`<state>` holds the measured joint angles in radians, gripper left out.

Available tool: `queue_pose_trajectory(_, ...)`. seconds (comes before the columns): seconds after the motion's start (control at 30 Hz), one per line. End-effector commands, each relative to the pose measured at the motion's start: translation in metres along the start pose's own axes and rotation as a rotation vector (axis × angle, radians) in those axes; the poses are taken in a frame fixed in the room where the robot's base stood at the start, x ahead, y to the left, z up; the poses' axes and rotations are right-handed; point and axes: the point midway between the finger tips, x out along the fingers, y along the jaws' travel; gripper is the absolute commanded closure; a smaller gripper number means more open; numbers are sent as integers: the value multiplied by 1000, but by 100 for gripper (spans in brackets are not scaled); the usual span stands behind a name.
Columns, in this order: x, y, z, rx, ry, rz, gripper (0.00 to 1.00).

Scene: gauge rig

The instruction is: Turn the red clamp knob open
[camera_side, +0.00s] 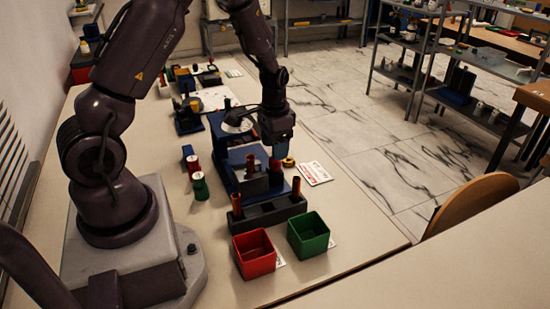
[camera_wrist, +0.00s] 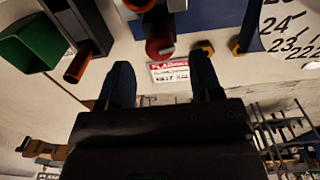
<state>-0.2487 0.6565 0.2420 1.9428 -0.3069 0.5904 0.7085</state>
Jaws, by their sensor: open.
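The red clamp knob (camera_wrist: 160,46) shows in the wrist view at top centre, beside a blue body. In the side view a small red part (camera_side: 276,165), apparently the same knob, sits on the blue gauge rig (camera_side: 222,150), just below my gripper (camera_side: 277,148). In the wrist view my gripper (camera_wrist: 160,60) is open, its two dark fingers apart on either side of the knob's line. The knob appears beyond the fingertips; I cannot tell whether they touch it. A white dial with numbers (camera_wrist: 292,32) is at the right of the wrist view.
A dark block (camera_side: 268,214) with orange pins stands in front of the rig. A red bin (camera_side: 254,254) and a green bin (camera_side: 308,235) stand nearer the table edge. A printed card (camera_side: 315,173) lies right.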

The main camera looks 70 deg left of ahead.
Motion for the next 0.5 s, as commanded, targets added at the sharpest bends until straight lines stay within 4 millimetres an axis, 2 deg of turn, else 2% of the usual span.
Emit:
queue_pose_trajectory(0.03, 11, 0, 1, -2, -4, 2, 41)
queue_pose_trajectory(0.2, 32, 0, 0, -2, -1, 1, 41)
queue_pose_trajectory(0.5, 42, 0, 0, 0, 2, 0, 41)
